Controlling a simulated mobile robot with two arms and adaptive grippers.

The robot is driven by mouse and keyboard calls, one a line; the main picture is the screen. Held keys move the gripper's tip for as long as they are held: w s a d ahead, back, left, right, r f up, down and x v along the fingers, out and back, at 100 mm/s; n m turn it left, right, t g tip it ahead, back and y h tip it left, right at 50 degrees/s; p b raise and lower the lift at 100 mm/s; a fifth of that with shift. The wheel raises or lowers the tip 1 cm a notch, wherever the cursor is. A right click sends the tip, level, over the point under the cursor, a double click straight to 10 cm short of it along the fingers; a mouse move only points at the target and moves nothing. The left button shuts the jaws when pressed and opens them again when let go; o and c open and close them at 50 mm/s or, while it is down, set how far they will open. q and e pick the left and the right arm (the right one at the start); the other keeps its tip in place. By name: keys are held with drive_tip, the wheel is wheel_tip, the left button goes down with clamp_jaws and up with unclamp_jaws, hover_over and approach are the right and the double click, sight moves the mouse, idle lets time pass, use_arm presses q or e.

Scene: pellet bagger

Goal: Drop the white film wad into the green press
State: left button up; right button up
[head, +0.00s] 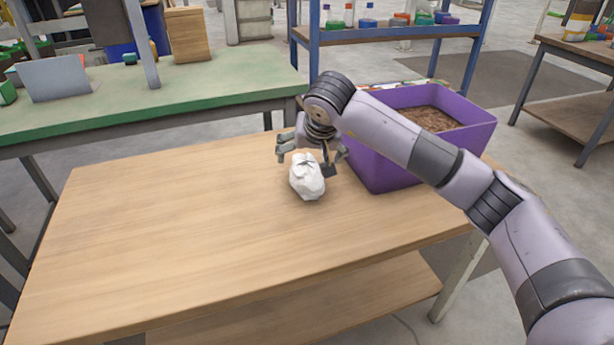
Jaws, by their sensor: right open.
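The white film wad (308,178) is a crumpled white lump on the light wooden table (190,215), left of the purple bin. My right gripper (311,160) is at the wad's far side, its fingers spread and open. One finger is up and left of the wad, the others are at its right. I cannot tell whether any finger touches the wad. My left gripper is not in view. I cannot make out a green press in this view.
A purple bin (372,165) with brown pellets (430,118) stands at the table's back right, close beside the gripper. A green-topped bench (190,88) is behind at left. A blue-framed shelf (390,32) holds bottles at the back. The table's left and front are clear.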

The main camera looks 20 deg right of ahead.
sight(309, 167)
drive_tip(key=x, duration=0.3)
drive_tip(key=f, duration=0.2)
drive_tip(key=w+f, duration=0.1)
drive_tip(key=f, duration=0.1)
drive_tip(key=shift+w+d, duration=0.1)
drive_tip(key=shift+d, duration=0.05)
drive_tip(key=shift+w+f, duration=0.3)
drive_tip(key=shift+f, duration=0.1)
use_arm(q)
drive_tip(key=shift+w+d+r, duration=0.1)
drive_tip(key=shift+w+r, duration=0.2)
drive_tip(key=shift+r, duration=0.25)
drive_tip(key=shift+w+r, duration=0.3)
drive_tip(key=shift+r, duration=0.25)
use_arm(e)
drive_tip(key=shift+c, duration=0.5)
drive_tip(key=c, duration=0.5)
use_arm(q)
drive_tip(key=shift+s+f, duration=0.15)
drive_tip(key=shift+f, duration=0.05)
use_arm(e)
drive_tip(key=c, duration=0.8)
drive_tip(key=shift+r, duration=0.1)
